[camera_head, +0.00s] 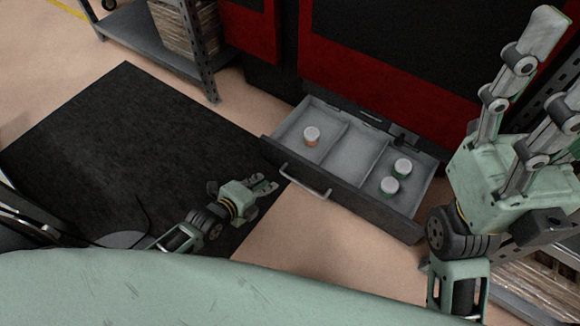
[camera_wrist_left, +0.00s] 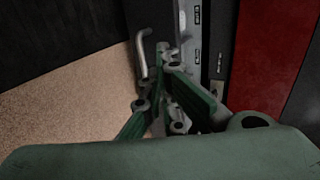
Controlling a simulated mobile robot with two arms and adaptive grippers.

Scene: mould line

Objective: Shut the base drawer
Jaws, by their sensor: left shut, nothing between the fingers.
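The base drawer (camera_head: 345,190) stands pulled out from the red and black machine, its grey inside showing. Its bar handle (camera_head: 305,182) is on the dark front, and it also shows in the left wrist view (camera_wrist_left: 144,55). Two white-lidded green jars (camera_head: 396,177) are in the right one; the middle is bare. My left gripper (camera_head: 271,184) is shut and empty, just in front of the handle's left end; I cannot tell if it touches. My right gripper (camera_head: 557,48) is open, raised at the right.
A black mat (camera_head: 110,150) lies on the tan floor left of the drawer. A grey shelf rack (camera_head: 150,45) stands at the back left. Another rack with stacked sheets (camera_head: 525,290) is at the lower right, near my right arm. Bare floor lies before the drawer.

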